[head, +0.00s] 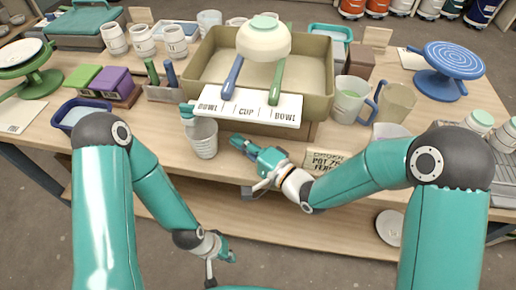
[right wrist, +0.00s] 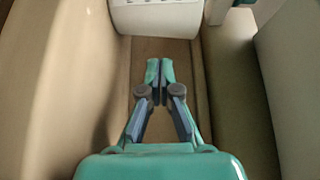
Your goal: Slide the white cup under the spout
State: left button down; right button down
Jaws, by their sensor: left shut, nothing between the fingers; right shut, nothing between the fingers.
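The white cup (head: 203,140) stands upright on the table, in front of the left front corner of the large olive tub (head: 222,62). A teal spout (head: 187,112) shows just above and left of the cup's rim; I cannot tell whether the cup is directly below it. My right gripper (head: 238,142) is shut and empty, low over the table, just right of the cup. In the right wrist view its fingertips (right wrist: 160,64) point at a pale surface (right wrist: 155,16), probably the cup; contact is unclear. My left gripper (head: 229,256) is empty, low in front of the table edge.
A sign board (head: 246,105) reading BOWL, CUP, BOWL is on the tub's front. A brush holder (head: 163,92) and dark blue tray (head: 80,112) stand left. A pitcher (head: 350,98) stands right.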

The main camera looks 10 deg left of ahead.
aim_at(215, 143)
jog(key=shift+s+a, duration=0.25)
jog(key=shift+a, duration=0.5)
jog(key=shift+s+a, duration=0.2)
jog(key=shift+a, duration=0.5)
jog(key=shift+s+a+f+b, duration=0.1)
jog(key=shift+s+a+b, duration=0.1)
jog(key=shift+a+b, duration=0.6)
jog(key=shift+a, duration=0.4)
jog(key=shift+d, duration=0.1)
